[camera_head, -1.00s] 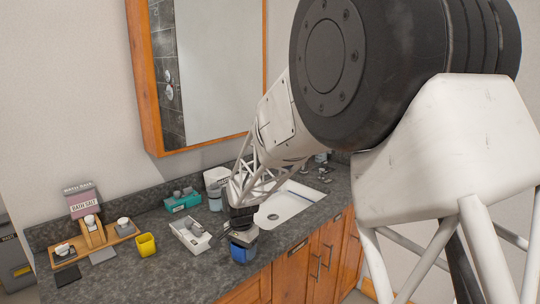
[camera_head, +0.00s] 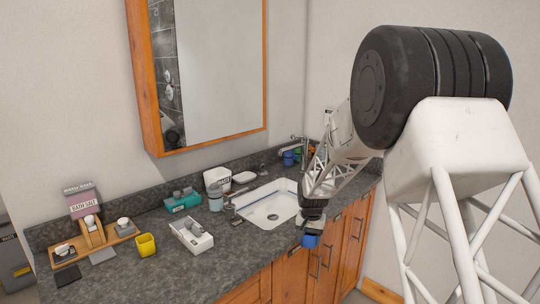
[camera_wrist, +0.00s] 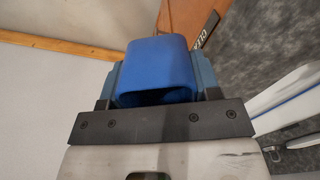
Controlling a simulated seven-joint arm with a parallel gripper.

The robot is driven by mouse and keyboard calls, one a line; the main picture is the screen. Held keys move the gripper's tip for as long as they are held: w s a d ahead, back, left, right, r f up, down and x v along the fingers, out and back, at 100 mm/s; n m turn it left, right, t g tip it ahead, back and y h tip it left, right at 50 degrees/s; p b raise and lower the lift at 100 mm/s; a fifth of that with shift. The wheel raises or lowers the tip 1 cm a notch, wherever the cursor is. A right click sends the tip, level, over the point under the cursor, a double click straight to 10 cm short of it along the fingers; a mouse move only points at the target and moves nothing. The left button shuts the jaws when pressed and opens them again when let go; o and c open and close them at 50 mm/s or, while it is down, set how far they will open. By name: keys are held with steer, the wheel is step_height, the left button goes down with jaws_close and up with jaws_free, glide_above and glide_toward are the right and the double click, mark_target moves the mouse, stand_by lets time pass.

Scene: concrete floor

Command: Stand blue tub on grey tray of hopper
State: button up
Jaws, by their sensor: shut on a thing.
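The blue tub (camera_head: 311,241) hangs under my gripper (camera_head: 313,229) in the head view, near the counter's front edge, to the right of the sink. In the wrist view the tub (camera_wrist: 158,62) sits between the two fingers of my gripper (camera_wrist: 157,85), which are shut on it. The bath salt hopper (camera_head: 82,199) stands at the far left on a wooden board. A flat grey piece (camera_head: 103,256), perhaps the grey tray, lies at the board's front edge; I cannot tell for sure. My gripper is far to its right.
A yellow cup (camera_head: 146,245), a white box with things in it (camera_head: 191,236), a teal holder (camera_head: 182,202) and a grey jar (camera_head: 215,201) stand between. The white sink (camera_head: 270,205) is nearby. The front strip of counter (camera_head: 190,275) is clear.

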steer(key=d+f+n, duration=0.1)
steer(key=d+f, duration=0.4)
steer(key=f, duration=1.2)
steer(key=s+d+f+n, duration=0.1)
steer(key=d+f, duration=0.5)
steer(key=f, duration=1.1)
steer(key=shift+s+f+n, duration=0.2)
steer(key=shift+f+n, duration=0.15)
steer(key=shift+n, duration=0.45)
steer(key=shift+d, duration=0.1)
